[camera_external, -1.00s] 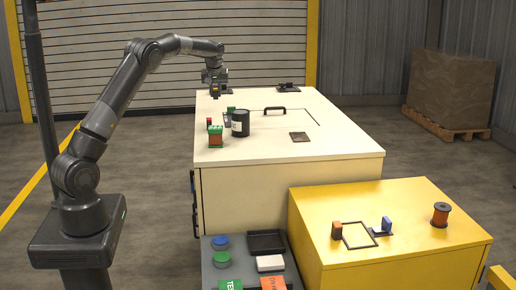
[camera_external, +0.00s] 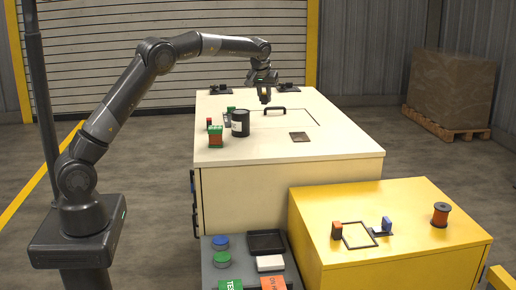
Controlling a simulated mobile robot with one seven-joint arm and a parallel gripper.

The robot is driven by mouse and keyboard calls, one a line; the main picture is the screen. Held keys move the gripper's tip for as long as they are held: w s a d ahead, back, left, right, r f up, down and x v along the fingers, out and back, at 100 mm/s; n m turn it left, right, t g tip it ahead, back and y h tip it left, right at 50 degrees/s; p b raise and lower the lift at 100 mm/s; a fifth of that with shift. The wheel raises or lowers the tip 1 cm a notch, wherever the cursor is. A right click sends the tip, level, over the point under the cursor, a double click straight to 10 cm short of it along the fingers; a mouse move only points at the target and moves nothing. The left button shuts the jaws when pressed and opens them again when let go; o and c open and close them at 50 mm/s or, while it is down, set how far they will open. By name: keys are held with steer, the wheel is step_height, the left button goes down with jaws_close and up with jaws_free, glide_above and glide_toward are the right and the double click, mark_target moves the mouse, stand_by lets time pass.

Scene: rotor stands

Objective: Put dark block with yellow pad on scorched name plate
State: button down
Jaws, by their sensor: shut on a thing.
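My gripper (camera_external: 264,85) is above the far half of the cream cabinet top, pointing down. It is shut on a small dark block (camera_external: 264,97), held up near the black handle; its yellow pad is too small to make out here. The scorched name plate (camera_external: 299,136), a small dark brown square, lies flat on the cabinet top, nearer the camera and to the right of my gripper. Nothing lies on the plate.
A black can (camera_external: 240,123) and a green-and-orange block (camera_external: 216,136) stand left of the plate. A black handle (camera_external: 275,110) rises from the cream top (camera_external: 330,150). Dark fixtures (camera_external: 289,86) sit at the far edge. The top around the plate is clear.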

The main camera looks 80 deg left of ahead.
steer(key=w+d+m, duration=0.1)
steer(key=w+d, duration=0.2)
steer(key=d, duration=0.4)
steer(key=w+d+m+t+h, duration=0.1)
steer(key=w+d+m, duration=0.1)
steer(key=w+d, duration=0.3)
steer(key=w+d+m, duration=0.1)
steer(key=w+d, duration=0.1)
steer(key=d, duration=0.6)
glide_toward(301, 135)
steer(key=shift+w+a+f, duration=0.5)
steer(key=shift+w+f, duration=0.15)
steer(key=shift+w, duration=0.05)
steer(key=shift+a+f, duration=0.1)
steer(key=shift+f, duration=1.95)
steer(key=shift+f, duration=0.15)
steer(key=c, duration=1.3)
jaws_free()
